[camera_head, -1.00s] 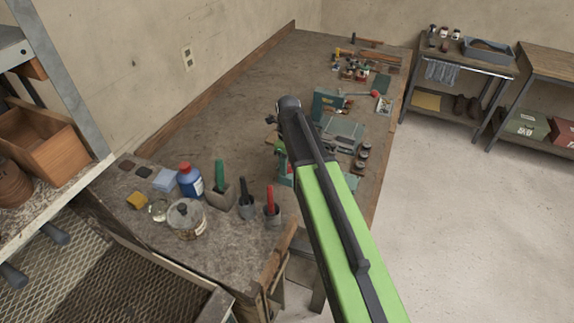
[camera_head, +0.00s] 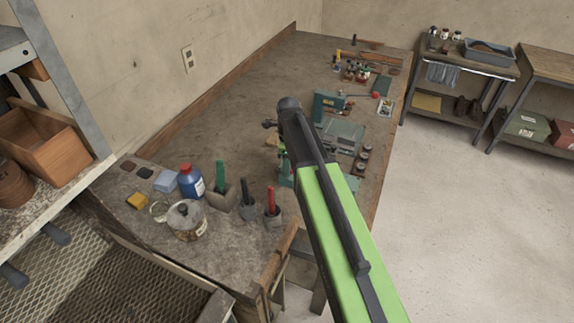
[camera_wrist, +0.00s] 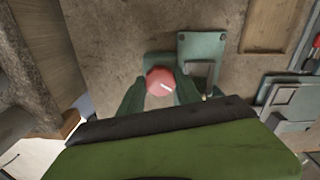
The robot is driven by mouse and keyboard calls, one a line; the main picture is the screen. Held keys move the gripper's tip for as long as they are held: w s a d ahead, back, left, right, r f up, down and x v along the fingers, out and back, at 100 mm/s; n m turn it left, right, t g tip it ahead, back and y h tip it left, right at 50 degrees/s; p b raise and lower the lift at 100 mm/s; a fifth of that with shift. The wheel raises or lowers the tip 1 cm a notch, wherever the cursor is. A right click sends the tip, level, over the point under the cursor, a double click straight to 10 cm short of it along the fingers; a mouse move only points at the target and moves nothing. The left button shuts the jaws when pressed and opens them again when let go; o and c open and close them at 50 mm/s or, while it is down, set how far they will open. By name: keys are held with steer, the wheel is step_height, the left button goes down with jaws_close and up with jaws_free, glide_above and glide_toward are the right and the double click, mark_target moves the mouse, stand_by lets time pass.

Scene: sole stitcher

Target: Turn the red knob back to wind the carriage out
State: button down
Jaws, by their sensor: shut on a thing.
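The red knob (camera_wrist: 160,81), with a white line on its face, shows in the middle of the wrist view. My gripper (camera_wrist: 160,92) has a dark green finger on each side of it and is shut on the knob. The line points up and to the right. A green plate with a paler recessed panel (camera_wrist: 201,46) lies just right of the knob; I cannot tell if it is the carriage. In the head view my arm hides the knob and my fingertips. Green machine parts (camera_head: 326,106) show beyond the arm on the bench.
Small tins (camera_head: 363,160) stand right of the machine.

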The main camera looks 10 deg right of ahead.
steer(key=n, duration=0.5)
steer(key=shift+w+d+n, duration=0.1)
steer(key=shift+n, duration=0.2)
steer(key=n, duration=1)
steer(key=shift+n, duration=0.4)
steer(key=n, duration=2.1)
steer(key=shift+n, duration=2.5)
